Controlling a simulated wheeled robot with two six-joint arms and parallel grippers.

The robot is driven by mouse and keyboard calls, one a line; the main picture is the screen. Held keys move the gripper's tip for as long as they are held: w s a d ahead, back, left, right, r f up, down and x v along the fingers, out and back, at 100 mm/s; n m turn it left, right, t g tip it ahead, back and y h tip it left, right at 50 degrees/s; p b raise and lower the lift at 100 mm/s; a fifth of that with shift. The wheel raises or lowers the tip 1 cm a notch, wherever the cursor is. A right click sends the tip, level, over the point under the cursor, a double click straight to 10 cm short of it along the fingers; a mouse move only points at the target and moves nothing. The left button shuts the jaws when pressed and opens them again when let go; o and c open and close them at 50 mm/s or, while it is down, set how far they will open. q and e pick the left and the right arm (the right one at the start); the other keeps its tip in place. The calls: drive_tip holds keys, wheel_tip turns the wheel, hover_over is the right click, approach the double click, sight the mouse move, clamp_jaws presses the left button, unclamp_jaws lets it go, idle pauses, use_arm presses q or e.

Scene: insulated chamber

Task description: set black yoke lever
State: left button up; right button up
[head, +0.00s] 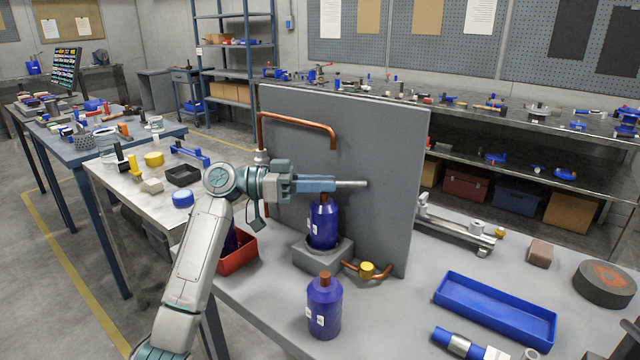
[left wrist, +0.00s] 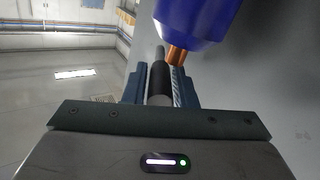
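My left gripper (head: 316,184) reaches in front of the grey upright panel (head: 375,130), above a blue bottle (head: 323,228). In the left wrist view a black cylindrical grip (left wrist: 160,80), seemingly the yoke lever's, lies between my blue fingers, with both fingers against it. In the head view a light grey rod (head: 352,183) sticks out to the right beyond the fingertips; the black part is hidden there. How the lever joins its mount is hidden. The bottle's copper-coloured neck (left wrist: 177,56) is close beside the fingers. My right gripper is not in view.
The bottle stands on a grey block (head: 315,258). A second blue bottle (head: 323,310) stands in front. A red bin (head: 238,255) is left, a copper pipe with yellow cap (head: 367,269) right of the block. A blue tray (head: 495,310) lies further right.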

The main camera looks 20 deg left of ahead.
use_arm(q)
drive_tip(key=shift+o, duration=1.2)
drive_tip(key=shift+a, duration=0.15)
drive_tip(key=b+v, duration=0.2)
drive_tip(key=v, duration=0.8)
drive_tip(key=shift+a, duration=0.2)
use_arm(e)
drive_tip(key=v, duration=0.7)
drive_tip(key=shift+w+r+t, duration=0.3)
use_arm(q)
drive_tip(key=shift+s, duration=0.1)
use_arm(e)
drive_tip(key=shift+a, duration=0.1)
